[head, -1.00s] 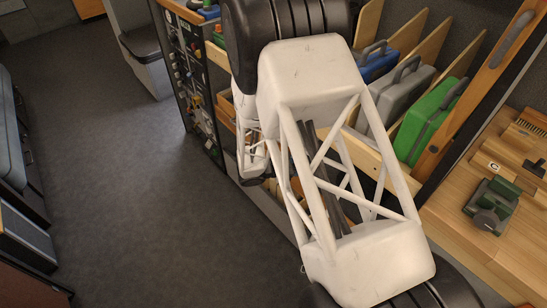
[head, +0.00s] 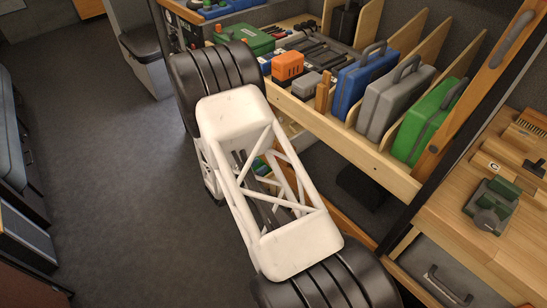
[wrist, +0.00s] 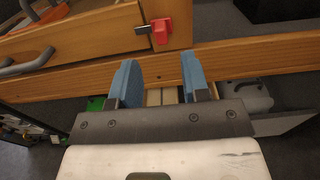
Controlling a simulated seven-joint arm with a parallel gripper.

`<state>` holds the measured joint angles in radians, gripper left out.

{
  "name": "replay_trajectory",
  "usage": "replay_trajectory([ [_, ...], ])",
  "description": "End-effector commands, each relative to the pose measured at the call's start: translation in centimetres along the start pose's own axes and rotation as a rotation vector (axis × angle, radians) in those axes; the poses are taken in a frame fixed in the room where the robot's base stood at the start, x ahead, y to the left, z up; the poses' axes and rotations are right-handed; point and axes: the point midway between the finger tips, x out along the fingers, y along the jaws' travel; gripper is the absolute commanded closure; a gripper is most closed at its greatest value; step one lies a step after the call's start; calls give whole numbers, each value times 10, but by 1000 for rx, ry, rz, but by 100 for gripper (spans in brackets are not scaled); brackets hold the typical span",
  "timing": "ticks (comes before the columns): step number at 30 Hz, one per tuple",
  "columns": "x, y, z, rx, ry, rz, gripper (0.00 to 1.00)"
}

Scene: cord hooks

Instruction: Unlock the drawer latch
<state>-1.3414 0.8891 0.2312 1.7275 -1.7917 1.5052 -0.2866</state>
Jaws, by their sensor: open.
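The drawer latch shows in the wrist view as a small red block (wrist: 160,31) with a dark metal tab on its left, on the wooden front at the upper middle. A wooden drawer front (wrist: 70,45) with a dark handle (wrist: 27,63) lies to its left. My gripper (wrist: 158,72) is open, its two blue fingers apart and empty. In the picture the fingertips sit below the red latch; they do not appear to touch it. The latch and my gripper are hidden in the head view.
A shelf holds blue (head: 363,80), grey (head: 394,102) and green (head: 428,122) cases between wooden dividers. A wooden workbench (head: 470,225) with a green vise (head: 491,205) stands at the right. The grey floor (head: 100,180) at left is clear.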

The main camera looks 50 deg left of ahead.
Motion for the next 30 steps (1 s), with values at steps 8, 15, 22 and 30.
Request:
replay_trajectory([
  [8,4,0,0,0,0,-1,57],
  [15,24,-1,-1,0,1,-3,57],
  [22,52,-1,0,0,0,-4,57],
  [30,75,-1,0,0,1,-2,57],
])
